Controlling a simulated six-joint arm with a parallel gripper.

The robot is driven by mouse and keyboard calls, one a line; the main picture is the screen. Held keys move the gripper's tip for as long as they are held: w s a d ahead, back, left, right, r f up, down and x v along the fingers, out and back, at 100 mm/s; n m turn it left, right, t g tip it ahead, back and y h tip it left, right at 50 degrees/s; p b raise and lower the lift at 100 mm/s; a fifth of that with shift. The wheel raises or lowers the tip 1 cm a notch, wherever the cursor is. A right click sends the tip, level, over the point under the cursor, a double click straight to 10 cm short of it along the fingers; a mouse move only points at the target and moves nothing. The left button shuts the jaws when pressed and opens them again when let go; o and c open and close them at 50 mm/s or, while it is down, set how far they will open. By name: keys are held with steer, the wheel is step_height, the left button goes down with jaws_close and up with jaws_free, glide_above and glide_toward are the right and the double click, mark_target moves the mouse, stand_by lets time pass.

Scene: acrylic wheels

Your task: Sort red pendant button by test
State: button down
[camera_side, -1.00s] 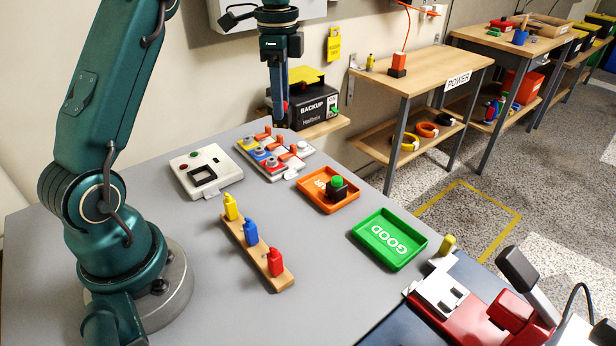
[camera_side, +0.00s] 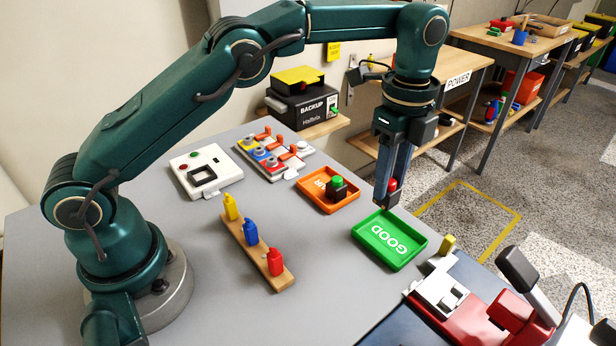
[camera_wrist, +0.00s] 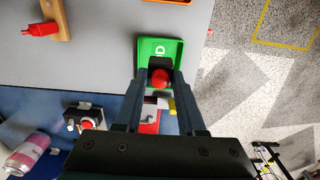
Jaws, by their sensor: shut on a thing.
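My gripper (camera_side: 388,198) is shut on the red pendant button (camera_side: 391,185), a red cap on a dark body, and holds it in the air above the back edge of the green GOOD tray (camera_side: 402,261). In the wrist view the red button (camera_wrist: 160,77) shows between my fingertips, with the green tray (camera_wrist: 176,47) below it. The GOOD tray looks empty. An orange tray (camera_side: 314,197) to its left holds a green button on a black body (camera_side: 337,187). A white test box (camera_side: 222,160) with a square opening and a red and a green dot sits further left.
A board with coloured pads and orange levers (camera_side: 268,155) stands at the back. A red and white fixture (camera_side: 441,296) is at the front right. Grey table between rack and GOOD tray is clear.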

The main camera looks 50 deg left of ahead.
mark_target(384, 206)
steer(key=shift+f, duration=3.1)
steer(key=shift+f, duration=0.4)
steer(key=shift+c, duration=2.1)
jaws_free()
